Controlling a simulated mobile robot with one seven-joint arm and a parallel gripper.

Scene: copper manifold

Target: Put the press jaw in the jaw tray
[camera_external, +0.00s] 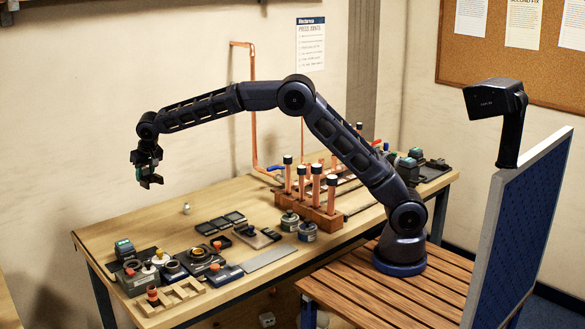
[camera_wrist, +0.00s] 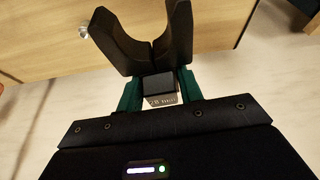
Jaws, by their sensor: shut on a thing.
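My gripper (camera_external: 147,168) is raised in the air above the left part of the workbench. Its green fingers (camera_wrist: 160,95) are shut on the press jaw, a dark forked piece (camera_wrist: 150,40) with two curved prongs and a light label that reads 28 mm. The jaw also shows under the gripper in the external view (camera_external: 151,182), clear of the bench. A row of dark, shallow rectangular pockets (camera_external: 220,222) lies mid-bench, and a notched pale wooden holder (camera_external: 176,299) lies at the front left. I cannot tell for sure which is the jaw tray.
Several press tools and boxes crowd the bench's front left (camera_external: 150,275). Grey round tins (camera_external: 306,230) and a wooden block with upright copper pipes (camera_external: 318,212) stand farther right. A small metal fitting (camera_external: 186,208) stands near the back. Bare wood (camera_external: 140,223) lies around it.

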